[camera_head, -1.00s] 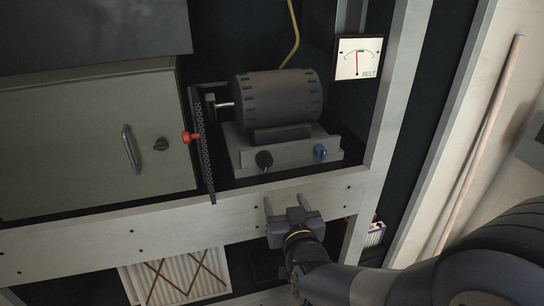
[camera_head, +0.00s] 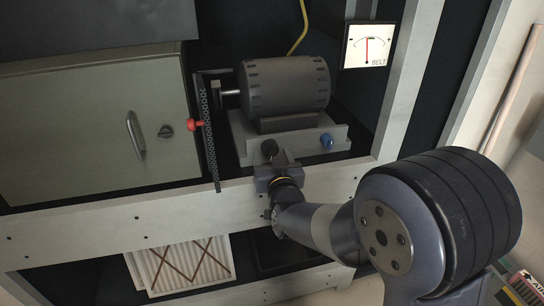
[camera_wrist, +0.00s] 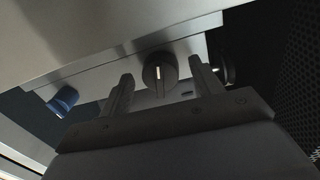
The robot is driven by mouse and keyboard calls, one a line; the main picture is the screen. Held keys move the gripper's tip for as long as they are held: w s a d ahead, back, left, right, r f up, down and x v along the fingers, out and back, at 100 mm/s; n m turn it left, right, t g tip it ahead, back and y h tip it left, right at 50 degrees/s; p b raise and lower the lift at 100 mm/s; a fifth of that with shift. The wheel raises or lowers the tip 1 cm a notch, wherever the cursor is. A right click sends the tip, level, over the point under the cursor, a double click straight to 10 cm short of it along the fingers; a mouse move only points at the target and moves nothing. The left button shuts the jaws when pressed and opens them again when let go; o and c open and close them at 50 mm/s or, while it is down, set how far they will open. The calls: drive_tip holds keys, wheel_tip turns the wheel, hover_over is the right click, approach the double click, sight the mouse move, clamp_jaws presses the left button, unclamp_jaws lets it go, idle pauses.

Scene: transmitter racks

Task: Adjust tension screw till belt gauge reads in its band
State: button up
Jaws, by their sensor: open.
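The white belt gauge (camera_head: 368,44), marked BELT, is at the upper right in the head view; its red needle stands nearly upright, and its band is too small to read. A grey motor (camera_head: 286,86) sits on a grey base (camera_head: 245,133). The base's front carries a black knob (camera_head: 270,148) and a blue knob (camera_head: 327,140); no label tells which is the tension screw. My gripper (camera_head: 270,160) is open at the black knob. In the wrist view, the black knob (camera_wrist: 160,72) with a white mark shows between my fingertips, apparently untouched. The blue knob (camera_wrist: 63,101) is left of them.
A perforated belt guard (camera_head: 209,135) with a red knob (camera_head: 193,126) stands left of the motor. A grey cabinet (camera_head: 95,130) with a handle is further left. The pale rack crossbar (camera_head: 130,225) runs below the motor base.

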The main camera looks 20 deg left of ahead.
drive_tip(key=shift+w+a, duration=0.1)
drive_tip(key=shift+w, duration=0.1)
drive_tip(key=c, duration=1)
drive_tip(key=shift+f+b, duration=0.1)
drive_tip(key=shift+b, duration=0.25)
drive_tip(key=m+b, duration=0.3)
drive_tip(key=b, duration=0.1)
drive_tip(key=shift+m, duration=0.3)
drive_tip(key=m+b, duration=0.3)
drive_tip(key=shift+s+m+b, duration=0.1)
drive_tip(key=shift+m+b, duration=0.2)
drive_tip(key=shift+a+r+m+b, duration=0.1)
drive_tip(key=shift+r+m+b, duration=0.1)
drive_tip(key=shift+m+b, duration=0.45)
